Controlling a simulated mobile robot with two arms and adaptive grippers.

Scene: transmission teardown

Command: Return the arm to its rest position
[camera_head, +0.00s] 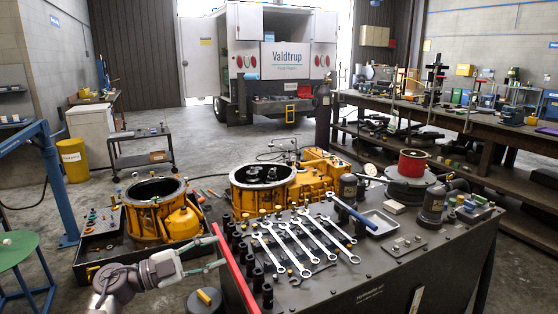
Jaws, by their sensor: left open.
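My left arm (130,280) comes in low at the left. Its gripper (215,253) is open, with its fingers pointing right toward a long red bar (236,270) at the left edge of the dark tool bench (345,290). The fingertips come close to the bar; I cannot tell whether they touch it. I see nothing held between the fingers. My right arm and gripper are not in view.
Wrenches (300,240), black sockets (267,294) and a metal tray (378,223) lie on the bench. A yellow transmission housing (152,232) sits behind my left arm; another yellow assembly (318,172) stands behind the bench. Open floor (230,140) lies farther back.

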